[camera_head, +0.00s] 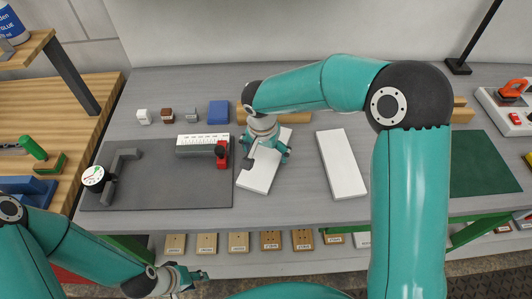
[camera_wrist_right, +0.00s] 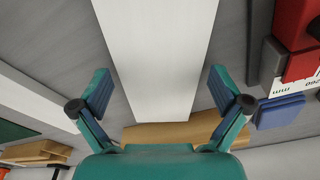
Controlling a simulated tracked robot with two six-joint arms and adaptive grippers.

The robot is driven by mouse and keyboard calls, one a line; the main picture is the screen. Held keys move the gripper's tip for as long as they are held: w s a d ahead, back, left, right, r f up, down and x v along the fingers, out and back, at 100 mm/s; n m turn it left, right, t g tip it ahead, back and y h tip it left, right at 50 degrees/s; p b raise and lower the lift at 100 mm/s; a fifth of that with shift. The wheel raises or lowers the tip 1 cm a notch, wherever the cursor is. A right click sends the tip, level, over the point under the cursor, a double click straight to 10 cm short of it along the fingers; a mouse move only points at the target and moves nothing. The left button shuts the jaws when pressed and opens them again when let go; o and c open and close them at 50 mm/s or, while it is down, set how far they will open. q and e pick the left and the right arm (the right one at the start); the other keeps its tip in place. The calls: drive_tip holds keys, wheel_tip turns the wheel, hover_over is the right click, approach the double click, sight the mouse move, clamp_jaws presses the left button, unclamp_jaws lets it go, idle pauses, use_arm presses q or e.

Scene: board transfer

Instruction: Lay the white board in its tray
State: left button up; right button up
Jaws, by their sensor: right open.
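A long white board (camera_head: 256,181) lies at a slant on the grey bench, right of the grey mat. A second white slab (camera_head: 342,163) lies to its right, apart from it; I cannot tell whether it is a tray. My right gripper (camera_head: 265,155) is over the first board, open and empty. In the right wrist view the board (camera_wrist_right: 157,50) runs between the spread fingers of the right gripper (camera_wrist_right: 160,90), with a gap on both sides. My left gripper (camera_head: 190,277) is low at the front left, away from the boards; its finger opening is unclear.
A dark grey mat (camera_head: 150,193) holds a white scale block (camera_head: 195,143), a red clamp (camera_head: 222,153) and a dial gauge (camera_head: 93,177). A wooden strip (camera_head: 290,117) lies behind the board. A blue block (camera_head: 218,112) and a green mat (camera_head: 480,165) stand farther out.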

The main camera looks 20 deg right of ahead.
drive_tip(key=c, duration=1.2)
